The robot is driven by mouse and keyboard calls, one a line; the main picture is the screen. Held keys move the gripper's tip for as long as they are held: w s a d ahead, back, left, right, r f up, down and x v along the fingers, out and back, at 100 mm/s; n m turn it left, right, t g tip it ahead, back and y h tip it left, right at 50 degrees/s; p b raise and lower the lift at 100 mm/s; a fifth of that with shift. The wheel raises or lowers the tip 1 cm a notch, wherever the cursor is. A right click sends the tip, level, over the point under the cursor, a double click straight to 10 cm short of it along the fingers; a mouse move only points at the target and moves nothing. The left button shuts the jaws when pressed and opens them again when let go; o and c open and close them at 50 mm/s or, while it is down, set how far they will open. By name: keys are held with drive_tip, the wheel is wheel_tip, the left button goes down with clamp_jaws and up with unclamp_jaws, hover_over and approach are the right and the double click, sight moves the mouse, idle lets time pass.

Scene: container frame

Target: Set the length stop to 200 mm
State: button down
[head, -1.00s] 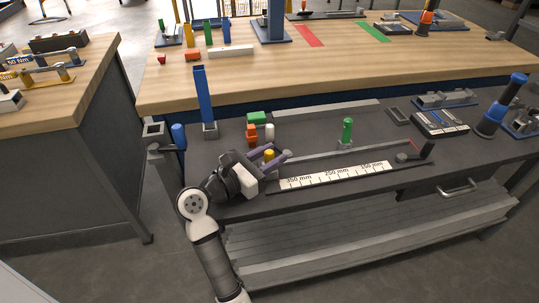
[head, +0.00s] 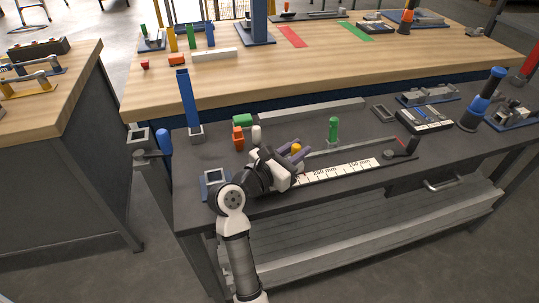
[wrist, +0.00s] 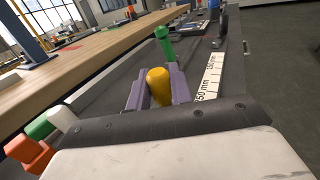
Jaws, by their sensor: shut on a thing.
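The length stop's yellow knob (head: 296,149) stands upright beside a white scale strip (head: 345,170) marked in mm. My gripper (wrist: 158,90) is shut on the yellow knob, with one purple finger on each side of it in the wrist view. In the head view my gripper covers the left end of the strip. The 250 mm and 150 mm labels show to the right of the knob. In the wrist view the nearer label, partly hidden, lies about level with the knob. The exact reading cannot be made out.
A green-topped post (head: 333,128) stands behind the rail. A dark block (head: 413,145) is at the rail's right end. Orange (head: 238,137), white (head: 256,134) and green (head: 243,120) pieces sit behind my gripper. The strip's right part is clear.

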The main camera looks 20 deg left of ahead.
drive_tip(key=w+d, duration=0.2)
drive_tip(key=d, duration=0.1)
drive_tip(key=w+d+p, duration=0.1)
drive_tip(key=w+d, duration=0.2)
drive_tip(key=d, duration=0.2)
drive_tip(key=shift+w+d+p, duration=0.35)
drive_tip(key=shift+w+p, duration=0.05)
drive_tip(key=c, duration=1.3)
unclamp_jaws()
drive_tip(key=shift+a, duration=0.1)
drive_tip(key=s+a, duration=0.4)
drive_tip(key=a, duration=0.1)
drive_tip(key=s+a+b, duration=0.1)
drive_tip(key=s+a, duration=0.2)
drive_tip(key=a, duration=0.3)
drive_tip(key=s+a, duration=0.4)
drive_tip(key=a, duration=0.2)
drive_tip(key=shift+s+b, duration=0.3)
drive_tip(key=b+v, duration=0.3)
drive_tip(key=v, duration=0.8)
drive_tip(key=shift+s, duration=0.3)
drive_tip(key=shift+o, duration=0.2)
drive_tip(key=shift+r, duration=0.1)
